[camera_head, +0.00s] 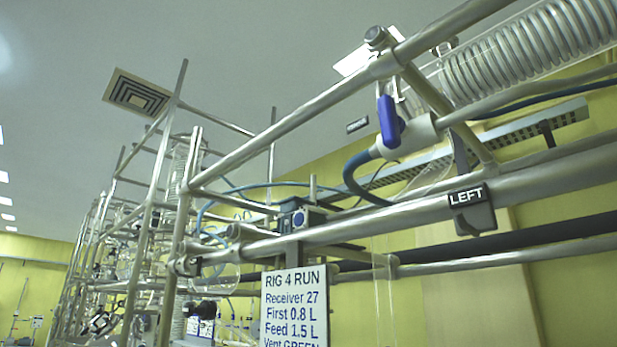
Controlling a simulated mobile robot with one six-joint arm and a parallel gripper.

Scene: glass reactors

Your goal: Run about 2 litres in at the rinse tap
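A tap with a blue lever handle (389,121) and a pale body (411,135) is in the upper right, among the metal frame bars. Its lever hangs down, roughly vertical in the picture. A blue hose (357,178) runs from the tap's left end and curves down behind a bar. A small dark label (357,125) is left of the lever, too small to read. I cannot tell from the labels whether this is the rinse tap. No liquid level can be made out. My gripper is not in view.
Metal bars (290,112) cross close in front. A tag reading LEFT (468,197) hangs on a thick bar. A sign (295,308) reads RIG 4 RUN, Receiver 27, First 0.8 L, Feed 1.5 L, Vent GREEN. A glass coil (530,45) is upper right; more glass-filled rigs stand left.

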